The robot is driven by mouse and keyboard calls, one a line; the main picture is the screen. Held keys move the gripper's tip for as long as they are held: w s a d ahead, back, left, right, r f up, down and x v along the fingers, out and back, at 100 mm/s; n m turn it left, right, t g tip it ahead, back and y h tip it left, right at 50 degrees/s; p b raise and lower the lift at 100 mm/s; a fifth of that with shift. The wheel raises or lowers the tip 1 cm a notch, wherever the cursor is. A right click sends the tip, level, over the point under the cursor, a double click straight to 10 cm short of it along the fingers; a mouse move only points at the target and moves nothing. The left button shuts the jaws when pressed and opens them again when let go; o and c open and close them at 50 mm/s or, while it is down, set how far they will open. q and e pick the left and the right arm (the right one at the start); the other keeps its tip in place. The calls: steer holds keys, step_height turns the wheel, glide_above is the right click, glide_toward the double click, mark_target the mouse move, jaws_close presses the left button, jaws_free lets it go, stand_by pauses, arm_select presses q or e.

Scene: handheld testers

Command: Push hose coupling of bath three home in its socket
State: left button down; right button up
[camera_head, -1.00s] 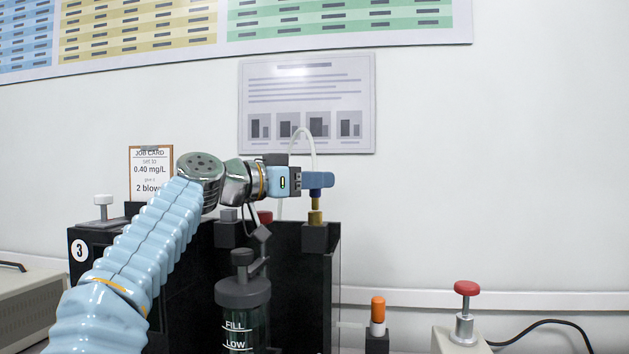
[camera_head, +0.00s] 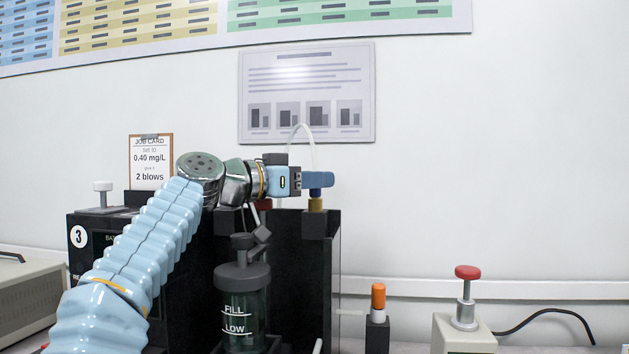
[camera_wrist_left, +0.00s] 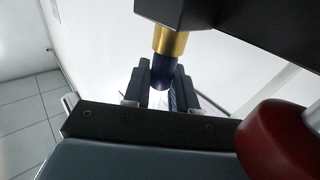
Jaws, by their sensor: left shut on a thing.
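The hose coupling has a dark blue body (camera_head: 316,193). My left gripper (camera_head: 318,181) comes in from the left and is shut on it. Below the body, a brass part (camera_head: 316,204) meets the black socket block (camera_head: 314,225) at the back right of bath three (camera_head: 290,255). In the left wrist view the blue body (camera_wrist_left: 162,72) sits between the fingertips of my left gripper (camera_wrist_left: 161,88), and brass (camera_wrist_left: 170,41) runs to the black block (camera_wrist_left: 215,14). I cannot tell whether the coupling is fully seated. My right gripper is not in view.
A pale hose (camera_head: 310,140) arches above the gripper. A red knob (camera_wrist_left: 275,140) is close in the left wrist view. A jar marked FILL and LOW (camera_head: 241,305) stands in front. An orange-capped part (camera_head: 378,297) and a red push button (camera_head: 467,272) are at right.

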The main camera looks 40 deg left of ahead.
arm_select(q)
steer(key=c, duration=0.8)
jaws_free()
steer(key=r+p, duration=0.1)
steer(key=r, duration=0.1)
steer(key=r+p, duration=0.1)
steer(key=r, duration=0.1)
steer(key=shift+s+d+r+p, duration=0.2)
steer(key=shift+p, duration=0.1)
steer(key=s+d+r, duration=0.2)
steer(key=s+d, duration=0.1)
steer(key=s+d+r+p, duration=0.1)
steer(key=s+d+r, duration=0.1)
steer(key=s+r, duration=0.1)
steer(key=s+d+r+p, duration=0.1)
steer(key=s+d+r, duration=0.2)
steer(key=s, duration=0.1)
steer(key=shift+s+d+r, duration=0.1)
steer(key=shift+d+r, duration=0.15)
steer(key=shift+d, duration=0.1)
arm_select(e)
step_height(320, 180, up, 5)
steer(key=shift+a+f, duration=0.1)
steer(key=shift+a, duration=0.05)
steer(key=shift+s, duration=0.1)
